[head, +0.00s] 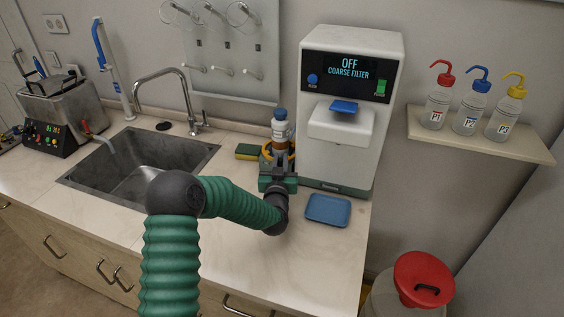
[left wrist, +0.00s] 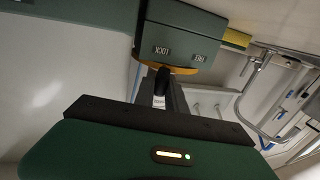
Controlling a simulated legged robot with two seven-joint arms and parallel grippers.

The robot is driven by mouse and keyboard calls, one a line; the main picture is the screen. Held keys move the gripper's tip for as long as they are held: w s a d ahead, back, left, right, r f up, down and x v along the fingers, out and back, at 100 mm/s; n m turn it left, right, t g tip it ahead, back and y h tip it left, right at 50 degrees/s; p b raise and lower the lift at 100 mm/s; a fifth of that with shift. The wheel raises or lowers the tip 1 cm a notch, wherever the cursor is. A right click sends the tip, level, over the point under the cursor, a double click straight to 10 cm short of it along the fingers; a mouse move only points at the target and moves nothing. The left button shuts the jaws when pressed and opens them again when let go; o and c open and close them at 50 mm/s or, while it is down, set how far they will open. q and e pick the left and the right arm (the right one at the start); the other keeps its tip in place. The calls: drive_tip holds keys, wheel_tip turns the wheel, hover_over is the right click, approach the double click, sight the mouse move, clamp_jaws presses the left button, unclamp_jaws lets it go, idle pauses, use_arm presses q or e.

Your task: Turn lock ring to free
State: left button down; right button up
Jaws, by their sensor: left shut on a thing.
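The lock ring is a yellow-orange band (left wrist: 180,69) below a green base block (left wrist: 178,42) marked LOCK and FREE in the left wrist view. A dark knob-like piece (left wrist: 161,80) stands out at the ring, nearer the LOCK mark. In the head view the ring (head: 265,155) shows partly, around the foot of a bottle with a blue cap (head: 281,128). My left gripper (head: 278,181) is at the front of this holder, shut on the lock ring by its dark piece. Its fingers hide much of the contact. My right gripper is not in view.
A sponge (head: 247,152) and a sink (head: 140,160) lie to the left.

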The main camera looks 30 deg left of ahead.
sight(263, 156)
use_arm(q)
drive_tip(key=m+h, duration=0.1)
drive_tip(key=a+m+t+h+b, duration=0.1)
drive_tip(key=shift+s+a+f+h, duration=0.15)
drive_tip(key=shift+s+a+h, duration=0.1)
drive_tip(key=shift+s+h, duration=0.15)
drive_tip(key=m+h, duration=0.1)
drive_tip(key=a+t+h+b, duration=0.1)
drive_tip(key=shift+s+a+m+h, duration=0.25)
drive_tip(key=shift+a+m+h, duration=0.05)
drive_tip(key=shift+m+h, duration=0.1)
drive_tip(key=shift+s+a+r+b, duration=0.1)
drive_tip(key=shift+a+b, duration=0.1)
drive_tip(key=shift+a, duration=0.25)
drive_tip(key=shift+a+r+b, duration=0.1)
drive_tip(key=shift+a+b, duration=0.05)
drive_tip(key=shift+a, duration=0.8)
drive_tip(key=c, duration=1.4)
unclamp_jaws()
drive_tip(key=shift+c, duration=0.2)
